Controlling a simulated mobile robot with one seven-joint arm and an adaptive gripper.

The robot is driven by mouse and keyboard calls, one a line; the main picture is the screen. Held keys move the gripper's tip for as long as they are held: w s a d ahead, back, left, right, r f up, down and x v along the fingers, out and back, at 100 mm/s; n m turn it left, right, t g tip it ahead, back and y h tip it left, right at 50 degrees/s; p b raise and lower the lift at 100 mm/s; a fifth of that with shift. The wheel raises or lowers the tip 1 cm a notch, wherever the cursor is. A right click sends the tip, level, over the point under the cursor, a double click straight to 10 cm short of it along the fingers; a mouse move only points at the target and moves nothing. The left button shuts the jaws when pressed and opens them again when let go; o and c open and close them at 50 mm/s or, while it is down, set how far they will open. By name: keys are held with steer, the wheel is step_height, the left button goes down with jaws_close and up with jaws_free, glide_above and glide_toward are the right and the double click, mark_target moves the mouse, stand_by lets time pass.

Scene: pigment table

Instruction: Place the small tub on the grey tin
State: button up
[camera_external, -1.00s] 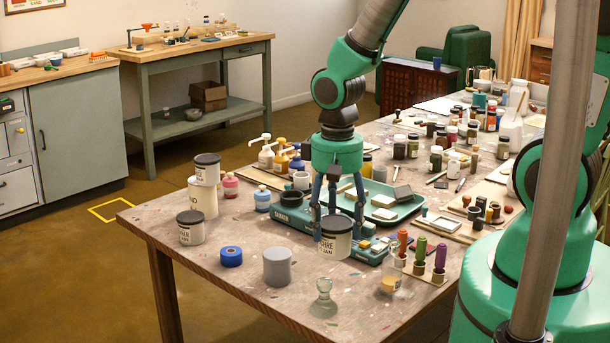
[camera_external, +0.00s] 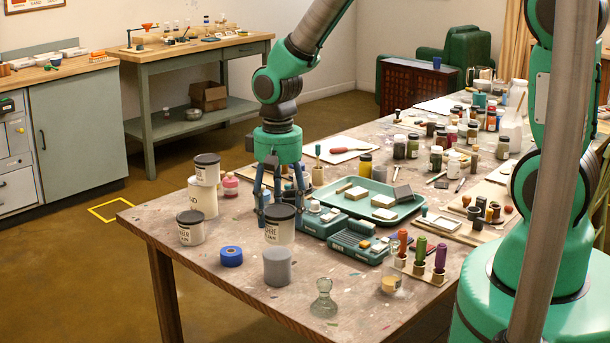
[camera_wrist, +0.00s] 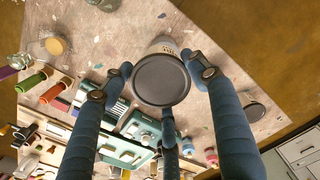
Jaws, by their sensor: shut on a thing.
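The small tub (camera_external: 280,233), white with dark lettering and a dark lid, is held upright in my gripper (camera_external: 280,208). The grey tin (camera_external: 277,268), a plain grey cylinder, stands at the table's near side. In the external view the tub's base appears right at the tin's top; I cannot tell whether they touch. In the wrist view the tub's dark lid (camera_wrist: 161,80) fills the space between the blue fingers of my gripper (camera_wrist: 162,88), and the tin cannot be made out there.
Two stacked tubs (camera_external: 203,195) and a single tub (camera_external: 190,228) stand to the left. A blue tape roll (camera_external: 231,256) lies left of the tin, a glass stopper (camera_external: 323,300) to its right. Teal trays (camera_external: 357,243) are behind right.

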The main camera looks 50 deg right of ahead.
mark_target(276, 224)
steer(key=shift+w, duration=0.1)
steer(key=shift+w+f, duration=0.2)
steer(key=shift+w, duration=0.2)
steer(key=shift+f+b, duration=0.5)
steer(key=shift+f, duration=1.1)
steer(key=shift+f, duration=0.15)
steer(key=o, duration=1.4)
steer(key=shift+c, duration=0.2)
step_height(276, 224, up, 12)
steer(key=shift+r+p, duration=0.15)
steer(key=shift+p, duration=0.85)
